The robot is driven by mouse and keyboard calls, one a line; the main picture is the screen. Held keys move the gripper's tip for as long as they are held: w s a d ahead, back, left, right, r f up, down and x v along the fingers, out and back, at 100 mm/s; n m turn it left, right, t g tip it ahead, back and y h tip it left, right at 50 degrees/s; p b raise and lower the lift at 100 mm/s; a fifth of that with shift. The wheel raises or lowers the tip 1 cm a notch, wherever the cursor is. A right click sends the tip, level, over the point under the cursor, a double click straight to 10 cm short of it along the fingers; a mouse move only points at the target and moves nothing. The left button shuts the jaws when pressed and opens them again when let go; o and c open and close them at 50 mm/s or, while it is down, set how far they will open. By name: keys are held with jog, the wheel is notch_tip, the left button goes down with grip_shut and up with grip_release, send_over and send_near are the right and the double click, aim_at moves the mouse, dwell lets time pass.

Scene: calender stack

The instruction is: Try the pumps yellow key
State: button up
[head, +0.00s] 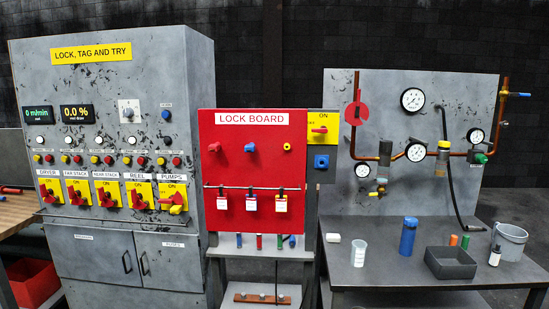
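The PUMPS switch (172,194) is a yellow plate marked ON with a red handle, at the right end of the row on the grey cabinet (95,255). A small yellow piece (176,209) sits at its lower part; I cannot tell whether it is a key, a lock or part of the handle. Small buttons, a yellow one (161,161) and a red one (175,161), are above the PUMPS label. On the red lock board (225,170) a small yellow item (287,147) sits at upper right, beside a blue and a red one. My gripper is not in view.
Other red-handled switches (107,193) stand left of PUMPS. A shelf (230,245) below the board holds several small coloured items. At right, a bench (380,270) carries a blue bottle (408,236), a dark tray (450,262) and a bucket (510,242), below a pipe panel (400,170).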

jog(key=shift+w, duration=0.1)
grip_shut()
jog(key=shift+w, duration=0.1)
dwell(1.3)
